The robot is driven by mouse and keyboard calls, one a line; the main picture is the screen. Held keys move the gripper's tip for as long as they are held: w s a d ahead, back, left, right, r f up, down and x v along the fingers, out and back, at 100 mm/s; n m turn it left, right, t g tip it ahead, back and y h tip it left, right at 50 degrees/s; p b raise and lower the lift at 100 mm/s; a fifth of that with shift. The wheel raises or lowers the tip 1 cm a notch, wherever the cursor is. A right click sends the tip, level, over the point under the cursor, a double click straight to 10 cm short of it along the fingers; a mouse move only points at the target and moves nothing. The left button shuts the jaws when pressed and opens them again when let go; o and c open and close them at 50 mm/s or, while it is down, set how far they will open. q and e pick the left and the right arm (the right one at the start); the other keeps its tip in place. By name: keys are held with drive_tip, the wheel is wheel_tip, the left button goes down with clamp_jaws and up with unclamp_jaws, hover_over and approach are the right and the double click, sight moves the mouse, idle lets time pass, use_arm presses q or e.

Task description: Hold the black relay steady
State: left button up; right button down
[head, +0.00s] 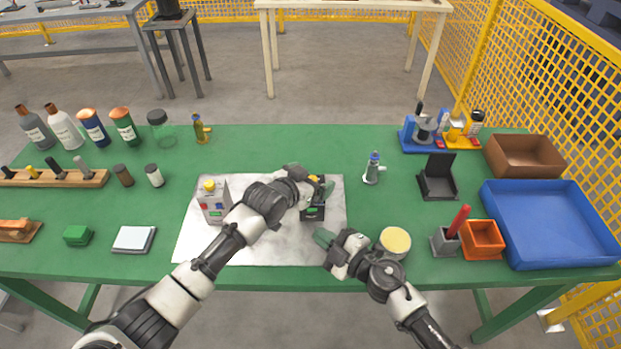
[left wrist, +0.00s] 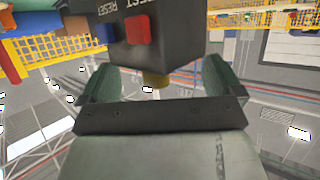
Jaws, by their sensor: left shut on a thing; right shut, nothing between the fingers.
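The black relay (head: 313,213) stands on the pale sheet (head: 270,248) in the head view, partly covered by my left gripper (head: 318,186). In the left wrist view the relay (left wrist: 182,48) is a dark box with a red button, "RESET" lettering and a yellow knob between the fingers.
A light grey box with a yellow top (head: 213,208) stands on the sheet to the left. A round cream-lidded tin (head: 396,241) is close to the right of my right gripper. A small bottle (head: 372,168) stands behind. A blue tray (head: 552,225) is at far right.

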use_arm(q)
drive_tip(key=o, duration=0.7)
drive_tip(key=shift+o, duration=0.2)
